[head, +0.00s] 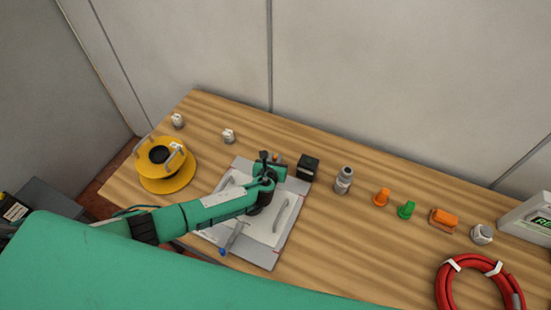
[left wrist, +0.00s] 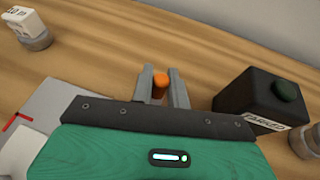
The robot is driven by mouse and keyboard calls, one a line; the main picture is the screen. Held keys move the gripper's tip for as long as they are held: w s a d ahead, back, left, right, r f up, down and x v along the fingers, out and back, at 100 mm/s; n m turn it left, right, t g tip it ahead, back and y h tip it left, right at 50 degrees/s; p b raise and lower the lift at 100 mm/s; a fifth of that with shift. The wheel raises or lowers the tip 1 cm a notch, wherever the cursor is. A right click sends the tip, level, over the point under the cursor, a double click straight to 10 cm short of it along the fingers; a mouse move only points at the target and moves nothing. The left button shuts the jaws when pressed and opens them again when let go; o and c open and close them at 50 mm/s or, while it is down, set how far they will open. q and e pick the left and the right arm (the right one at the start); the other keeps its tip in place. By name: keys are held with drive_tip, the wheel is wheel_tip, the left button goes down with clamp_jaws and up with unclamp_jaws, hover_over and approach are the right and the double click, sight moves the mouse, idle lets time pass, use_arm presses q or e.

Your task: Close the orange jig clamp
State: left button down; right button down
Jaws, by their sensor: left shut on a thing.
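In the head view my left arm reaches over a grey plate (head: 263,255) with a white panel on the table, and my left gripper (head: 275,158) is at the plate's far edge. In the left wrist view its two grey fingers (left wrist: 163,88) are shut on a small orange piece (left wrist: 160,82), which looks like the orange clamp's handle. Only its rounded top shows; the rest of the clamp is hidden behind the gripper body. I cannot tell the clamp's angle. My right gripper is not in view.
A black box (head: 308,167) stands close right of the gripper, with a grey bottle (head: 343,181) beyond it. Orange (head: 382,197) and green (head: 407,210) cone-like pieces stand farther right. A yellow spool (head: 166,182) and a red hose coil (head: 449,290) lie at opposite ends.

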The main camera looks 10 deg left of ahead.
use_arm(q)
drive_tip(key=c, duration=1.4)
unclamp_jaws()
drive_tip(key=shift+o, duration=0.2)
drive_tip(key=b+v, duration=0.1)
drive_tip(key=v, duration=1.3)
drive_tip(key=shift+w+b, duration=0.1)
drive_tip(key=shift+b, duration=0.3)
